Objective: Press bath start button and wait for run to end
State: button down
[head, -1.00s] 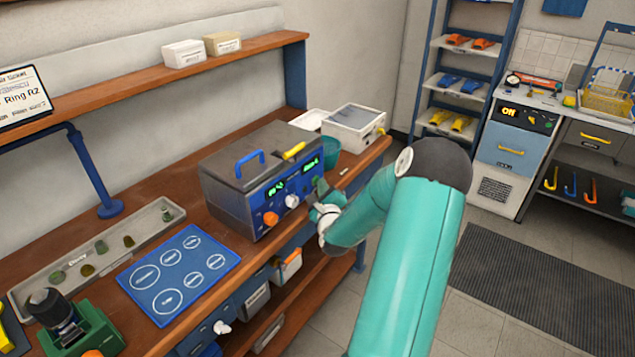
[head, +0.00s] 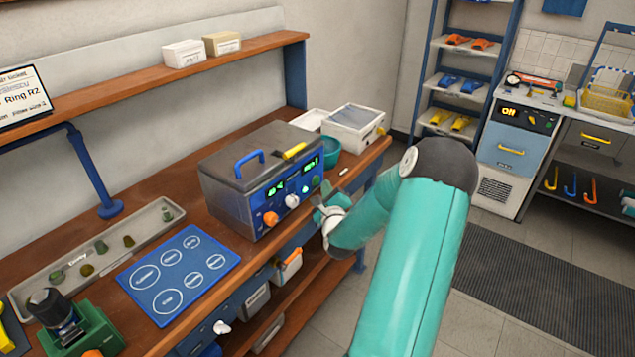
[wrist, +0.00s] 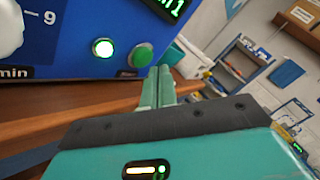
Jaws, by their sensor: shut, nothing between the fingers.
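The bath (head: 233,200) is a grey lidded box with a blue front panel, on the wooden bench. The panel has an orange knob, a white knob (head: 292,201) and two lit green displays. In the wrist view, a green button (wrist: 141,55) sits right of a brightly glowing round lamp (wrist: 103,48). The button also shows in the head view (head: 315,181). My gripper (wrist: 158,72) is shut and empty, its fingertips just below and right of the button. In the head view my gripper (head: 320,210) is in front of the panel, apart from it.
A teal bowl (head: 331,153) and a white box device (head: 354,128) stand behind the bath. A blue mat (head: 180,272) and a grey tray (head: 92,258) lie to the left. Open floor is right of the bench.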

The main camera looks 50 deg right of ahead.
jog(key=s, duration=0.5)
jog(key=shift+d, duration=0.25)
dwell(0.3)
jog(key=shift+s, duration=0.1)
dwell(0.8)
